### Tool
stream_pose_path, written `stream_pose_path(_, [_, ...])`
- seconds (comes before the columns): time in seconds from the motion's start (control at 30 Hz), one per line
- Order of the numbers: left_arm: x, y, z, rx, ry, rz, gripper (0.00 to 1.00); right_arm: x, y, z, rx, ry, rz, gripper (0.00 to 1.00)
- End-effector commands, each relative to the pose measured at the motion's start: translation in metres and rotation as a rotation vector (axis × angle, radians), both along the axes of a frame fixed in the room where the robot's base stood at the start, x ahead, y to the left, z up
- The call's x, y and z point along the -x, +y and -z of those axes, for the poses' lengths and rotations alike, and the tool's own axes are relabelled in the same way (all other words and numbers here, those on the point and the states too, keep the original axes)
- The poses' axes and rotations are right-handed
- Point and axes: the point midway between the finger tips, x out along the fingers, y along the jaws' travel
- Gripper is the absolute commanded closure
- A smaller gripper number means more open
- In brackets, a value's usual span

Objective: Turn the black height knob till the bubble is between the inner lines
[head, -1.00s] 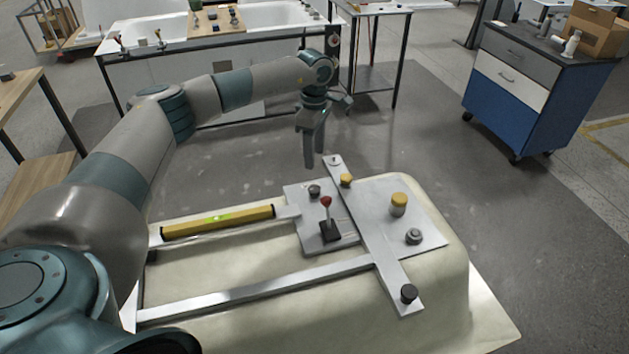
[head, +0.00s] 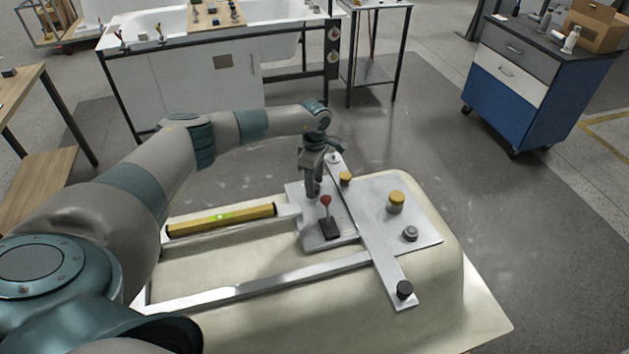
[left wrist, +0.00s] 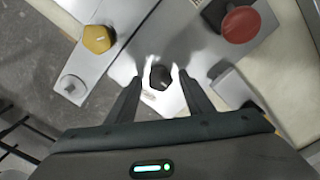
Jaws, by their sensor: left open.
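The black knob (left wrist: 160,78) shows in the left wrist view between the fingertips of my left gripper (left wrist: 159,88). The gripper is open, with a finger on each side of the knob; I cannot tell whether they touch it. In the head view my left gripper (head: 312,188) points down at the far edge of the metal plate (head: 318,240) and hides this knob. The yellow spirit level (head: 190,227) lies on the left, with a green vial (head: 222,217). Its bubble and lines are too small to read. My right gripper is not in view.
A red-topped lever (head: 326,203) stands close beside the gripper. A yellow knob (head: 345,178) is on the crossbar, and another black knob (head: 404,289) is at its near end. A larger yellow knob (head: 396,202) and a grey knob (head: 410,233) stand to the right.

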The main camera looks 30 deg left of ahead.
Motion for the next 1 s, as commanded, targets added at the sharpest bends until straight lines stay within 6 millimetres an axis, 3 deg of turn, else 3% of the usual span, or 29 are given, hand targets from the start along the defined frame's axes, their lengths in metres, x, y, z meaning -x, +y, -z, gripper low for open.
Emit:
stream_pose_path(0.17, [0.000, 0.000, 0.000, 0.000, 0.000, 0.000, 0.53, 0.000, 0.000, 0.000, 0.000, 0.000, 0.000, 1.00])
stream_pose_path(0.33, [0.000, 0.000, 0.000, 0.000, 0.000, 0.000, 0.93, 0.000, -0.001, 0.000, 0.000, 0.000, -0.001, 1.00])
stream_pose_path(0.57, [0.000, 0.000, 0.000, 0.000, 0.000, -0.024, 0.94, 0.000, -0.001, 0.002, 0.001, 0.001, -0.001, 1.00])
stream_pose_path(1.0, [0.000, 0.001, 0.000, -0.001, -0.001, -0.278, 0.94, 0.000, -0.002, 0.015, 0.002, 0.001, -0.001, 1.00])
